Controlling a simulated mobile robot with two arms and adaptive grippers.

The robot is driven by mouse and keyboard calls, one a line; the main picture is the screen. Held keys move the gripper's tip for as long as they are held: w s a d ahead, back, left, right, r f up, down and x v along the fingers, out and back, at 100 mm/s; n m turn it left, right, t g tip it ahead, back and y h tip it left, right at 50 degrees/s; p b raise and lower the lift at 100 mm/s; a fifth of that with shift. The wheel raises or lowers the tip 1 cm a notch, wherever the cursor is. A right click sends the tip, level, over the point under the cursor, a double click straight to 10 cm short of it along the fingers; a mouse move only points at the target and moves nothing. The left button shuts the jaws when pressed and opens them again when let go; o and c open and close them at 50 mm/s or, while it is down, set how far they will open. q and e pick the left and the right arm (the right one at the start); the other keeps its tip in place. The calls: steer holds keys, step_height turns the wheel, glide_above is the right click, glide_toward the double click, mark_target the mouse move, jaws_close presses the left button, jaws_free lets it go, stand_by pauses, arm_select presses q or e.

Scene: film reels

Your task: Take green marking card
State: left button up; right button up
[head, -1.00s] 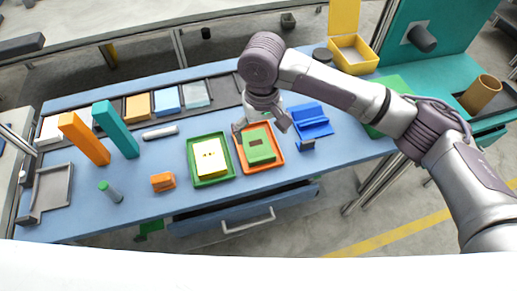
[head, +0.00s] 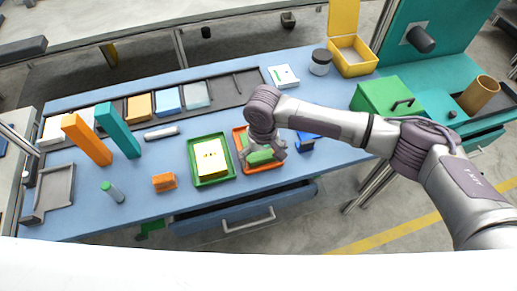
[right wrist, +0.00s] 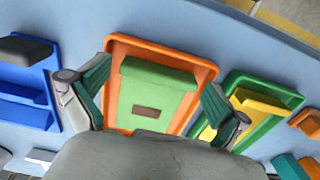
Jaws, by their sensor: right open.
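The green marking card (right wrist: 152,92) is a flat green block with a small brown patch. It lies in an orange tray (right wrist: 115,52). In the head view the card (head: 261,157) and the orange tray (head: 262,169) are partly hidden under my right arm. My right gripper (right wrist: 150,105) is open, with one finger on each side of the card and tray. I cannot tell whether the fingers touch the card. My left gripper is not in view.
A green tray (head: 224,178) with a yellow card (head: 211,158) stands just left of the orange tray. A blue holder (right wrist: 24,110) is on the other side. An orange block (head: 164,182), tall orange (head: 86,140) and teal (head: 117,131) blocks stand further left.

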steer(key=c, duration=0.9)
steer(key=shift+c, duration=0.3)
steer(key=shift+r, duration=0.55)
step_height(320, 180, up, 3)
steer(key=shift+f+b, duration=0.2)
steer(key=shift+b, duration=0.15)
steer(key=s+d+r, duration=0.4)
steer(key=d+r, duration=0.3)
steer(key=d, duration=0.4)
steer(key=shift+r+b, duration=0.2)
steer(key=shift+b, duration=0.2)
